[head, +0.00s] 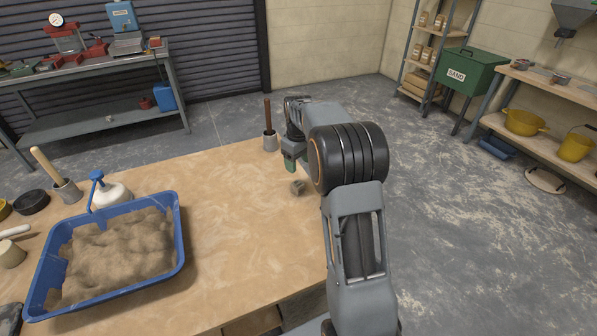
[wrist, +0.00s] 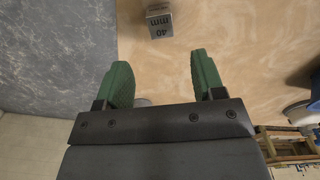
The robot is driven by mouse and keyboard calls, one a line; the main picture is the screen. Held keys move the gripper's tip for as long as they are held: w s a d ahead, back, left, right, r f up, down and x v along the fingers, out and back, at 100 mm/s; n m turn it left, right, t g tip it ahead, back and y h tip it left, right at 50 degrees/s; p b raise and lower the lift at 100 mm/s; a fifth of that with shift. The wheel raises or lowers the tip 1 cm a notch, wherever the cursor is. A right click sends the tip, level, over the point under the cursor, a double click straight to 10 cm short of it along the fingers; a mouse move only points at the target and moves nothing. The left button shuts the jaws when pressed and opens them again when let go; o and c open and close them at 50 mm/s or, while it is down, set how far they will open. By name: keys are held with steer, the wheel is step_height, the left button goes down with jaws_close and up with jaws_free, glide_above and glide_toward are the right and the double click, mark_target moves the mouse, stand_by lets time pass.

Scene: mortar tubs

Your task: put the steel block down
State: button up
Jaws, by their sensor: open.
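The steel block (wrist: 160,22), a small grey cube marked "40 mm", rests on the wooden tabletop in the wrist view, just past the fingertips. In the head view the small grey block (head: 297,187) sits near the table's right edge, beside my arm. My gripper (wrist: 160,70) has two green fingers, spread wide with nothing between them. In the head view my gripper (head: 290,161) is behind the block, partly hidden by my own wrist. The block is apart from both fingers.
A grey cup with a wooden-handled tool (head: 270,141) stands at the table's back corner, close to my gripper. The middle tabletop (head: 225,240) is clear.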

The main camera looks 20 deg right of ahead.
steer(key=s+a+r+m+t, duration=0.2)
steer(key=s+a+r, duration=0.5)
steer(key=s, duration=0.4)
steer(key=s+a+f+m, duration=0.1)
steer(key=s+a+f, duration=0.1)
steer(key=s, duration=0.5)
steer(key=s+a+f+m+t, duration=0.1)
steer(key=s+a, duration=0.1)
steer(key=s, duration=0.5)
steer(key=shift+s+a+f, duration=0.2)
steer(key=shift+a+f, duration=0.05)
steer(key=shift+f, duration=0.15)
steer(key=shift+r, duration=0.1)
